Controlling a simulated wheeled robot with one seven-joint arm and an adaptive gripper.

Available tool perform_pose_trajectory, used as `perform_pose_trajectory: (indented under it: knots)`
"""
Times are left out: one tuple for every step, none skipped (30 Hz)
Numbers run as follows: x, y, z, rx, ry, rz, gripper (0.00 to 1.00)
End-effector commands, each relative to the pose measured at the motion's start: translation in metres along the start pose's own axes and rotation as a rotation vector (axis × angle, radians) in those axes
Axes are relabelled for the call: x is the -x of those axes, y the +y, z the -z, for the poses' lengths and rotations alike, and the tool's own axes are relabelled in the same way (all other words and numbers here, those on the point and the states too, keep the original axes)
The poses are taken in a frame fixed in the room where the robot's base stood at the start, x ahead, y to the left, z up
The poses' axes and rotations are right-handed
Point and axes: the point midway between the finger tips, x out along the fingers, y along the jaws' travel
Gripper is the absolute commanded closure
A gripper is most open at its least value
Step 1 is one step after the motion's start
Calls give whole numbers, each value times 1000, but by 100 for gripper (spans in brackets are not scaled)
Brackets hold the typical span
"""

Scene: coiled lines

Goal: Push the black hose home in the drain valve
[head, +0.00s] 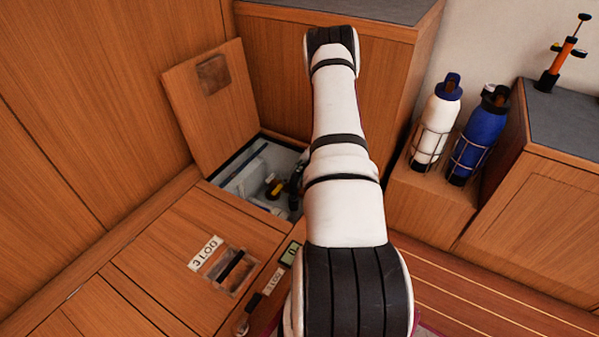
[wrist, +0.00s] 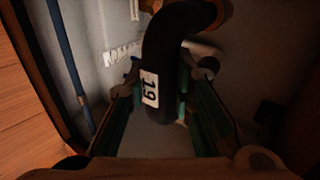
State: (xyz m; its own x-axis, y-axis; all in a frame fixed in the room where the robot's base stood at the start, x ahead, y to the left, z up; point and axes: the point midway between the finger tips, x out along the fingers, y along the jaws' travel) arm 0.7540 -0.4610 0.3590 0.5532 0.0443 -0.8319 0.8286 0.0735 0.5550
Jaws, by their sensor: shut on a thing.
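The black hose (wrist: 170,60) curves through the middle of the wrist view and carries a white tag (wrist: 149,88) marked "19". My gripper (wrist: 168,76) has its green-lined fingers on both sides of the hose and is shut on it. The upper end of the hose meets a brass-coloured fitting (wrist: 222,12) at the top edge; how far it sits in is hidden. In the head view, a yellow-handled valve (head: 274,188), apparently the drain valve, stands in the open floor compartment. My arm covers much of the gripper and hose there.
The compartment's pale floor (head: 262,165) lies inside a narrow opening, its lid (head: 205,110) leaning behind. A blue pipe (wrist: 68,60) runs along the left in the wrist view. White and blue bottles (head: 435,125) stand in racks on the right. A closed hatch (head: 180,265) lies in front.

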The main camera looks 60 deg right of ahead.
Motion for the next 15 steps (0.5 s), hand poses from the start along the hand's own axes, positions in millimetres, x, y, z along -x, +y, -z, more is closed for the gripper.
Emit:
perform_pose_trajectory:
  knots:
    - [-2,-1,0,0,0,0,100]
    - [-2,-1,0,0,0,0,100]
    - [-3,-2,0,0,0,0,100]
    - [-3,-2,0,0,0,0,100]
    - [-4,-2,0,0,0,0,100]
    - [-5,-3,0,0,0,0,100]
    - [-5,-3,0,0,0,0,100]
    - [-6,-4,0,0,0,0,100]
    - [-7,-4,0,0,0,0,100]
    - [-7,-5,0,0,0,0,100]
    - [-8,-5,0,0,0,0,100]
    - [-9,-6,0,0,0,0,100]
    - [-9,-6,0,0,0,0,100]
    - [-10,-6,0,0,0,0,100]
    - [-10,-7,0,0,0,0,100]
